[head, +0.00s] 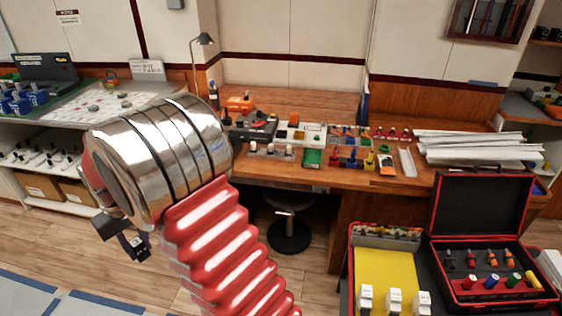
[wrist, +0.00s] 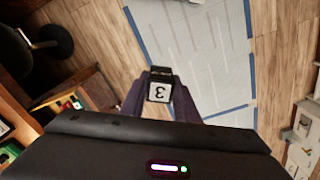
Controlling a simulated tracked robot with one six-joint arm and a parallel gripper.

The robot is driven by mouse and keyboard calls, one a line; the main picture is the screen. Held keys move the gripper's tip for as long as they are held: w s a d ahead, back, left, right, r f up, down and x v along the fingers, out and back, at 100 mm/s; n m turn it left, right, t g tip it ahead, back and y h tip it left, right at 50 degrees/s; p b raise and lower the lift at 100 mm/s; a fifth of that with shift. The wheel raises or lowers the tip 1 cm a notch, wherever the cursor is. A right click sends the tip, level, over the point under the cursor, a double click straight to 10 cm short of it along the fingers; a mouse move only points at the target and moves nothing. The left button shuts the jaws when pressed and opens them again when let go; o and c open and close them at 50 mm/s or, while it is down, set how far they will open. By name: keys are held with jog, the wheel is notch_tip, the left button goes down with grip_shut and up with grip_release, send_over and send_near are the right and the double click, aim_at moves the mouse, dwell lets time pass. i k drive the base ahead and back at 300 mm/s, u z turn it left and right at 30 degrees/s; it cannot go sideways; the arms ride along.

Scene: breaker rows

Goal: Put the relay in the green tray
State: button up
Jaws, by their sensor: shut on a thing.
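My gripper (head: 136,243) hangs at the left of the head view, over the floor in front of the bench and well away from it. In the wrist view its two purple fingers (wrist: 159,104) are shut on a small block (wrist: 159,91) with a dark top and a white face marked 3. I cannot tell from its look whether this block is the relay. A small green tray (head: 313,158) lies on the front part of the wooden bench, right of several white pieces. Its inside is too small to make out.
The wooden bench (head: 350,179) holds crowded small parts, a white channel (head: 407,162) and a stack of white strips (head: 475,146). A black stool (head: 288,232) stands beneath. An open red-and-black case (head: 483,225) and a yellow mat (head: 385,272) are at lower right. A light table (head: 110,104) is at left.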

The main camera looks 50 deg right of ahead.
aim_at(311, 160)
jog(key=z, duration=1)
jog(key=i, duration=1.7)
